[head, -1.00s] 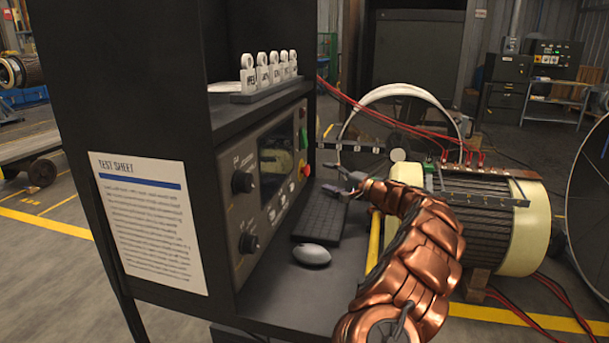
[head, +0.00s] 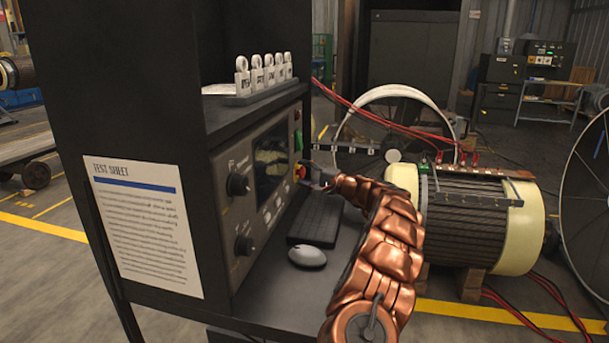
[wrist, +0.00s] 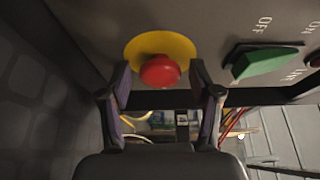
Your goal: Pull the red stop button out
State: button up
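The red stop button (wrist: 160,71) sits on a yellow round plate (wrist: 150,45) on the grey panel in the wrist view. My gripper (wrist: 160,84) has its two fingers apart, one on each side of the button. Clear space shows between the fingers; I cannot tell whether either fingertip touches the button. In the head view the red button (head: 301,172) is small, at the panel's right edge, with my gripper (head: 309,173) right at it and partly covering it.
A green switch (wrist: 258,61) is beside the button on the panel. Below the panel are a keyboard (head: 316,220) and a mouse (head: 307,256) on the desk. A cream-ended motor (head: 465,220) stands right of my arm. White tags (head: 265,75) stand on the shelf above.

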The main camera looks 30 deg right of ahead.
grip_shut()
dwell(0.3)
jog(key=shift+s+f, duration=0.1)
jog(key=shift+s+d+b, duration=0.35)
jog(key=shift+d+b, duration=0.05)
jog(key=shift+b, duration=0.05)
jog(key=shift+o, duration=1)
grip_release()
jog(key=shift+s, duration=0.1)
jog(key=v, duration=1.2)
